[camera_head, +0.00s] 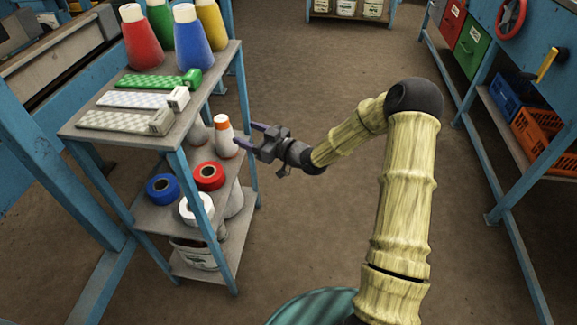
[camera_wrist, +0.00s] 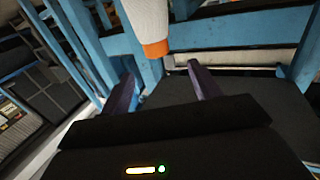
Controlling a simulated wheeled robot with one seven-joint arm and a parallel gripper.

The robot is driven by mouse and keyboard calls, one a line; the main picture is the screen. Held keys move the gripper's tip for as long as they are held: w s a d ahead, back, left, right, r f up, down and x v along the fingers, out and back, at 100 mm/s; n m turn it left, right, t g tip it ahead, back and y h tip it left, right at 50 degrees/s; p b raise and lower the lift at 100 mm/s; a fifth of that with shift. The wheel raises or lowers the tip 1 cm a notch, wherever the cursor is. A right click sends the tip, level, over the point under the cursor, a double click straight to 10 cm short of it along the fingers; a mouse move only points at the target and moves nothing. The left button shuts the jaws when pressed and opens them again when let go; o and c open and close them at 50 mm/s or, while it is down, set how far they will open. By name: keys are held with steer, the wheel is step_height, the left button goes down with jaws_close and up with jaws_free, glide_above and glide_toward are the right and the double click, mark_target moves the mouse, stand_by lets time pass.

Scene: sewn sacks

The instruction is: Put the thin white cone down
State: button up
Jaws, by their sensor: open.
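The thin white cone (camera_head: 226,147), with an orange band near its top, stands upright on the middle shelf (camera_head: 152,214) of the blue-framed rack at left. In the wrist view the cone (camera_wrist: 147,18) is at the top, its orange end pointing down in the picture. My gripper (camera_head: 246,134) is open, just right of the cone in the head view. In the wrist view the cone lies beyond the fingertips (camera_wrist: 161,71), with nothing between the fingers. The cone's base is partly hard to make out in the head view.
Blue (camera_head: 163,189), red (camera_head: 209,176) and white (camera_head: 196,209) tape rolls share the middle shelf. The top shelf holds several coloured cones (camera_head: 194,45) and boards (camera_head: 125,121). The brown floor (camera_head: 310,220) right of the rack is clear.

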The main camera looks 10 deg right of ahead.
steer(key=s+d+f+m+g+h, duration=0.2)
steer(key=s+d+m+g+h, duration=0.25)
steer(key=s+d+h, duration=0.6)
steer(key=s+d+r+m+g+h, duration=0.1)
steer(key=s+r+m+g, duration=0.1)
steer(key=s, duration=0.7)
steer(key=s+d+r+m+g+h, duration=0.1)
steer(key=s+m+g, duration=0.2)
steer(key=s, duration=0.6)
steer(key=shift+s+r+h, duration=0.35)
steer(key=shift+s, duration=0.05)
steer(key=shift+r, duration=0.1)
steer(key=w+p+v, duration=0.3)
steer(key=p+v, duration=1.1)
steer(key=p, duration=0.1)
steer(key=w+r+p+v, duration=0.1)
steer(key=w+p+v, duration=0.2)
steer(key=p+v, duration=1.2)
steer(key=w+r+p+v, duration=0.1)
steer(key=w+p+v, duration=0.2)
steer(key=p+v, duration=1.1)
steer(key=shift+w+r+p, duration=0.2)
steer(key=shift+r+p, duration=0.15)
steer(key=shift+p, duration=0.05)
